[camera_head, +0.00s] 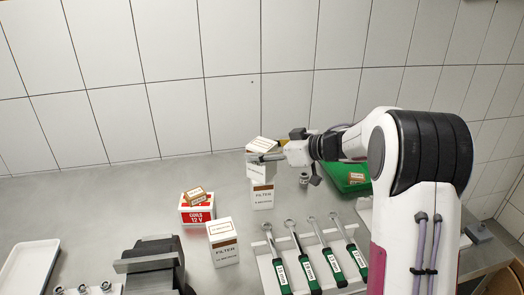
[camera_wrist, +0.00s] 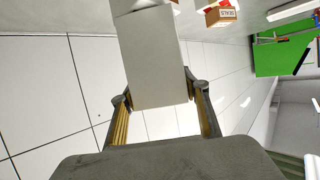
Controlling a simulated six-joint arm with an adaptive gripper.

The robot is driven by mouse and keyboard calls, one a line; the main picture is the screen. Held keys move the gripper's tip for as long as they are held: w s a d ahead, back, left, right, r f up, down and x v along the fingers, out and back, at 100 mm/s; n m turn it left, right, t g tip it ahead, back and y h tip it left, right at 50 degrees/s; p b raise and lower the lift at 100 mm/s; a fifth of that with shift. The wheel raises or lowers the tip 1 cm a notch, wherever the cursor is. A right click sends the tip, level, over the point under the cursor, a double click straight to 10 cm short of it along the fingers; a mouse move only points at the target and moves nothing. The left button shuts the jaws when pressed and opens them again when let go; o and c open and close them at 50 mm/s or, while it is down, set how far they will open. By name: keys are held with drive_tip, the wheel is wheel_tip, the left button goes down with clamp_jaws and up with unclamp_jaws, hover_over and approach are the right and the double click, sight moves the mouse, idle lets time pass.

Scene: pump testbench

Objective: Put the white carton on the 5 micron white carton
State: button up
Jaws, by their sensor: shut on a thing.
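My gripper (camera_head: 264,157) is shut on a white carton (camera_head: 258,171), with a finger on each side of it. In the wrist view the carton's plain pale face (camera_wrist: 155,60) fills the space between the fingers (camera_wrist: 158,94). In the head view the held carton is upright, directly above a white carton marked FILTER (camera_head: 262,197) with a brown band, at the back of the bench. The two look in line, and I cannot tell whether they touch. A second FILTER carton (camera_head: 222,244) stands nearer the front; its small print is too blurred to read.
A red and white box marked COILS 12 V (camera_head: 197,216) carries a small brown box (camera_head: 194,197). A vise (camera_head: 150,264), a white tray (camera_head: 28,272) and a rack of green-handled tools (camera_head: 318,267) are in front. A green bin (camera_head: 348,177) stands right of the stack.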

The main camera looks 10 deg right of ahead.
drive_tip(key=shift+f, duration=0.1)
drive_tip(key=o, duration=1.2)
drive_tip(key=shift+o, duration=0.2)
drive_tip(key=v, duration=1.2)
